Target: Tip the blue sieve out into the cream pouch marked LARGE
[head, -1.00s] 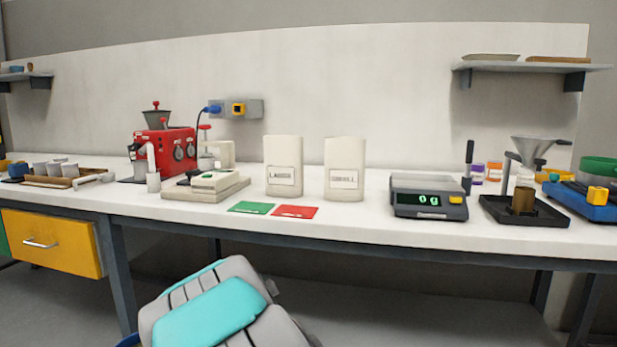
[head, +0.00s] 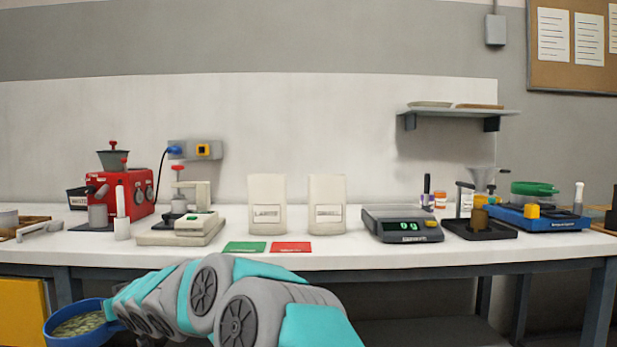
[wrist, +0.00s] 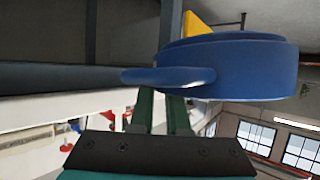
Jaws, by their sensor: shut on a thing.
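The blue sieve (head: 78,322) is at the lower left of the head view, in front of and below the bench edge, with pale greenish bits inside. In the wrist view the blue sieve (wrist: 230,68) fills the upper right. My gripper (wrist: 165,100) is shut on its handle. In the head view my arm hides most of the gripper. The cream pouch marked LARGE (head: 267,205) stands upright on the bench behind the green card. A similar cream pouch (head: 327,205) stands to its right; its label is hard to read.
A press on a pale base (head: 180,229) stands left of the pouches, beside a red machine (head: 128,192). A digital scale (head: 402,224) stands to the right. Green (head: 245,247) and red (head: 291,247) cards lie in front of the pouches. The bench's front edge (head: 300,262) runs above my arm.

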